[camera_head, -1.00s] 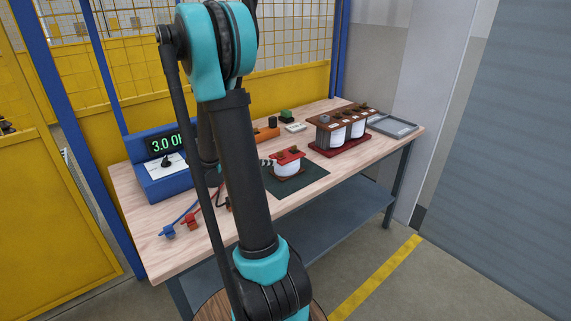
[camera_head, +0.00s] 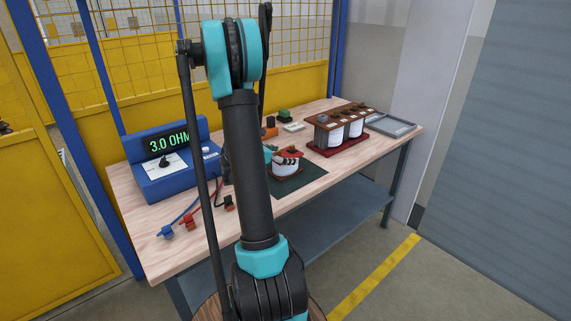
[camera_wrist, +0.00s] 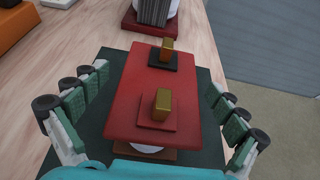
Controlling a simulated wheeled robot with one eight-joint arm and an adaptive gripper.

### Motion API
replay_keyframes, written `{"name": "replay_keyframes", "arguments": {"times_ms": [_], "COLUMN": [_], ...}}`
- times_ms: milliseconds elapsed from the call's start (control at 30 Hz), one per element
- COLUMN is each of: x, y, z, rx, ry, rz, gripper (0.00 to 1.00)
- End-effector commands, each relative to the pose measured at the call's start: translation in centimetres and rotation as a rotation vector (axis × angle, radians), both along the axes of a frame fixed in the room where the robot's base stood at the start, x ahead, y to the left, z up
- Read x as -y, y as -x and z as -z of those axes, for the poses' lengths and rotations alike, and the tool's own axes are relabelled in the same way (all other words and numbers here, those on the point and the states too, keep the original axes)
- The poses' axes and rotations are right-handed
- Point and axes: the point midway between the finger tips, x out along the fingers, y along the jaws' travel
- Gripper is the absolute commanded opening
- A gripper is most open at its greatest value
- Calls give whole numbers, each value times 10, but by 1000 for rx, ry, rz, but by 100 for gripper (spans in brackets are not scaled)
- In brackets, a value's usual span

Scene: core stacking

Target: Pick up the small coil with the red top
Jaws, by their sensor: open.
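The small coil with the red top (camera_head: 287,153) stands on a dark green mat (camera_head: 309,177) on the workbench, with a white winding under its top. My gripper (camera_wrist: 155,108) is open, with one finger on the left of the coil and one on the right. Gaps show between the fingers and the red top. In the head view my gripper is at the coil, partly hidden behind my arm.
A blue meter (camera_head: 170,165) reading 3.0 OHM stands at the left of the bench, with red and blue clips in front. A larger coil assembly on a red base (camera_head: 343,146) stands right of the mat. A grey tray (camera_head: 393,126) lies at the far right.

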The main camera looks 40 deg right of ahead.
Motion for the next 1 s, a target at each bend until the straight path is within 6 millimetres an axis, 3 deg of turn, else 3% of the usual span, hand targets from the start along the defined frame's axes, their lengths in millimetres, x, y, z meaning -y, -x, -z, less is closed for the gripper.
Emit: {"name": "replay_keyframes", "arguments": {"times_ms": [233, 900, 1000], "x": [3, 2, 2], "y": [0, 0, 0], "z": [1, 1, 0], "rx": [-1, -1, -1], "ry": [0, 0, 2], "rz": [0, 0, 0], "gripper": [96, 13, 13]}}
